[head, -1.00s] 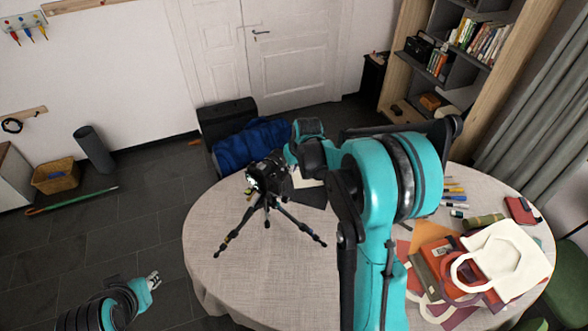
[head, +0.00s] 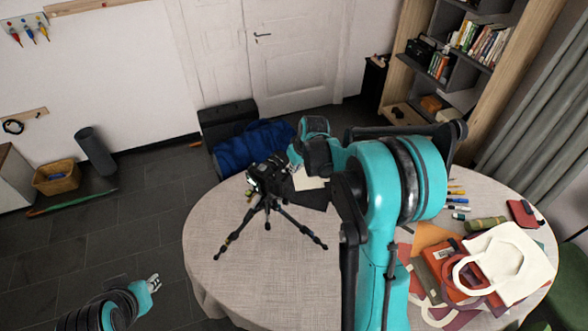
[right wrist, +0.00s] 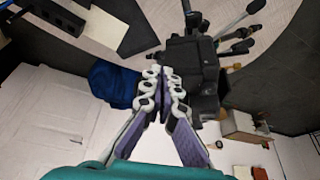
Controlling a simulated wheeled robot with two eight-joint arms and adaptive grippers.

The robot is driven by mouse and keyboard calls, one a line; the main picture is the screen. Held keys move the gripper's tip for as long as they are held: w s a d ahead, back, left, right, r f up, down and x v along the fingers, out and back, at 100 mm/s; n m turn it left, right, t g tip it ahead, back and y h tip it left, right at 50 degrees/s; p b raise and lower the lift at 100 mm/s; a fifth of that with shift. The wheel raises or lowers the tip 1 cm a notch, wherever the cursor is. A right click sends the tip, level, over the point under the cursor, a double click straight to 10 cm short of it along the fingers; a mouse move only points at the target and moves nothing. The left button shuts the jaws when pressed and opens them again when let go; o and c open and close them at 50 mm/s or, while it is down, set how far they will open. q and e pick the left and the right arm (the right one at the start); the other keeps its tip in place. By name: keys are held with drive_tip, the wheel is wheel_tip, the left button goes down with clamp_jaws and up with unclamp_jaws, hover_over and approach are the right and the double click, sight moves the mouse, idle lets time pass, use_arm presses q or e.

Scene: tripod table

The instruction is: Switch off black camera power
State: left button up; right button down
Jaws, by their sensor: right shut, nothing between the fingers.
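The black camera (head: 267,177) stands on a black tripod on the round table (head: 250,270). Its power switch cannot be made out. My right gripper (head: 293,166) is beside the camera, on its right in the head view, and partly hidden by my arm. In the right wrist view the gripper's fingers (right wrist: 163,82) are together and empty, close to the camera's dark body (right wrist: 195,68); whether they touch it I cannot tell. My left gripper (head: 155,281) is at the lower left, off the table and far from the camera; its finger gap is too small to judge.
Bags (head: 505,262), folders and pens crowd the table's right side. A blue cloth (head: 250,143) and black case (head: 228,115) are on the floor behind. The table's front left is clear.

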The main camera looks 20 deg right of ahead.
drive_tip(key=n, duration=0.1)
drive_tip(key=w+n+y+b, duration=0.1)
drive_tip(key=n, duration=0.2)
drive_tip(key=shift+w+d+g+y+b, duration=0.2)
drive_tip(key=shift+d+g+y+b, duration=0.1)
drive_tip(key=shift+d+b, duration=0.05)
drive_tip(key=shift+s+a, duration=0.15)
drive_tip(key=shift+s+a, duration=0.45)
drive_tip(key=shift+a, duration=0.05)
idle(0.4)
